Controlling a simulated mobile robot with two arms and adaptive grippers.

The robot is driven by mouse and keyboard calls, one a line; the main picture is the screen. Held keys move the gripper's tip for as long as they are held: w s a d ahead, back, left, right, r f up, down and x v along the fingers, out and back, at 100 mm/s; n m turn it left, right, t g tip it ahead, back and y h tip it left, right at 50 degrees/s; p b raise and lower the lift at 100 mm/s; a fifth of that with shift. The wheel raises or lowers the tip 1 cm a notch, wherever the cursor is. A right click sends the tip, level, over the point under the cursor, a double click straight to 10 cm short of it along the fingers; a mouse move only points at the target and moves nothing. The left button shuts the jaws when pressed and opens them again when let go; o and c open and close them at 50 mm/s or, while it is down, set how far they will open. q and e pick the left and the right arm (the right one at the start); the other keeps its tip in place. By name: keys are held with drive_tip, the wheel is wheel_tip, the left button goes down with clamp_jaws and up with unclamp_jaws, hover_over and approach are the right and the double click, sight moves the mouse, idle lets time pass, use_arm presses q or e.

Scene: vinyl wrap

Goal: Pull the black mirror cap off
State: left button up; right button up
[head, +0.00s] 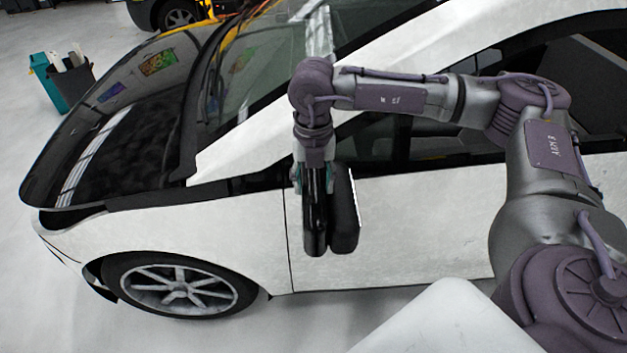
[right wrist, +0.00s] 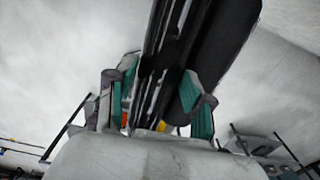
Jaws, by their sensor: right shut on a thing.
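My right gripper (head: 313,181) points down beside the white car's front door. It is shut on a glossy black piece, which looks like the mirror cap (head: 315,222). A matte black mirror body (head: 344,212) hangs right beside it; I cannot tell whether the two still touch. In the right wrist view, the teal fingers of the right gripper (right wrist: 165,88) flank the glossy cap (right wrist: 168,50), and the matte black body (right wrist: 228,38) lies outside the right finger. My left gripper is not in view.
The white car door (head: 420,225) is close behind the gripper. The front wheel (head: 180,285) and dark hood (head: 115,110) are to the left. Bins (head: 68,85) stand on the floor at the far left. The floor in front of the car is clear at the lower left.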

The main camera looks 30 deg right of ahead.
drive_tip(key=c, duration=0.5)
drive_tip(key=shift+w+a+b, duration=0.3)
drive_tip(key=shift+w+a, duration=0.1)
drive_tip(key=shift+a, duration=0.1)
drive_tip(key=shift+w+a, duration=0.15)
drive_tip(key=shift+a, duration=0.15)
drive_tip(key=shift+w+a+b, duration=0.25)
drive_tip(key=shift+w+a, duration=0.3)
drive_tip(key=shift+a, duration=0.35)
drive_tip(key=shift+w+a+b, duration=0.2)
drive_tip(key=shift+w+a, duration=0.4)
drive_tip(key=shift+a, duration=0.25)
drive_tip(key=shift+w+a+b, duration=0.25)
drive_tip(key=shift+w+a, duration=0.3)
drive_tip(key=shift+a, duration=0.35)
drive_tip(key=shift+s, duration=0.1)
